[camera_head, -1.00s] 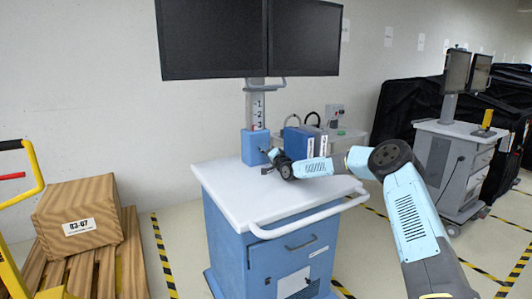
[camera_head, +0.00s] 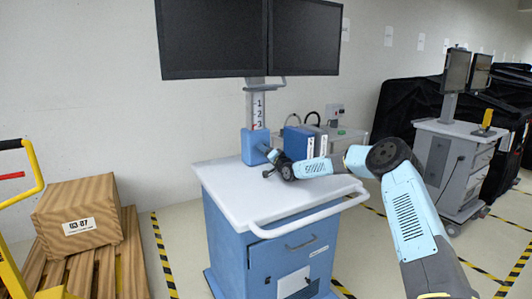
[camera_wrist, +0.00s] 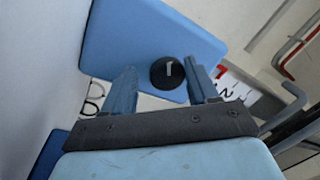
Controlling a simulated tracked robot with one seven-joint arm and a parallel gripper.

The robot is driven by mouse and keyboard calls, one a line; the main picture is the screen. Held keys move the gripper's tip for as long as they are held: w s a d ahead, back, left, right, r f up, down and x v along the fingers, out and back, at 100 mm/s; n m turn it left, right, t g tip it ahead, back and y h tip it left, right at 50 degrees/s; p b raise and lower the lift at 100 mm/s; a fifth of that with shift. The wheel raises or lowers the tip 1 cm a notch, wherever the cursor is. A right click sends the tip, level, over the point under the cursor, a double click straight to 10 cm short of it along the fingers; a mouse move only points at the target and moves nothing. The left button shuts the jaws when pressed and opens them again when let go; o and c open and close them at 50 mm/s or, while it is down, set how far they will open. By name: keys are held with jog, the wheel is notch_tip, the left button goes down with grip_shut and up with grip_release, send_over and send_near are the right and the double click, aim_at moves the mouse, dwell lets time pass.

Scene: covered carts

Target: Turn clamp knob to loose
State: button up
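The clamp knob (camera_wrist: 167,72) is a round black knob with a pale pointer line, on the face of a blue clamp block (camera_wrist: 140,35). In the head view the blue clamp block (camera_head: 252,149) sits at the foot of the monitor post, on the cart top. My gripper (camera_wrist: 162,80) is open, with one finger on each side of the knob. The right finger is close to the knob; a gap shows at the left finger. I cannot tell whether either touches it. In the head view my gripper (camera_head: 269,163) is at the block's right side, and the knob is not clearly visible.
The post (camera_head: 257,104) carries a numbered scale and two dark monitors (camera_head: 258,38). A white cart top (camera_head: 250,195) with a front handle (camera_head: 300,221) lies below. A blue box (camera_head: 300,142) stands behind my arm. A second cart (camera_head: 455,165) is at right.

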jog(key=shift+o, duration=0.8)
jog(key=shift+r, duration=0.2)
jog(key=shift+s+d, duration=0.3)
jog(key=shift+d, duration=0.05)
jog(key=v, duration=1.1)
jog(key=shift+f, duration=0.25)
jog(key=shift+a, duration=0.1)
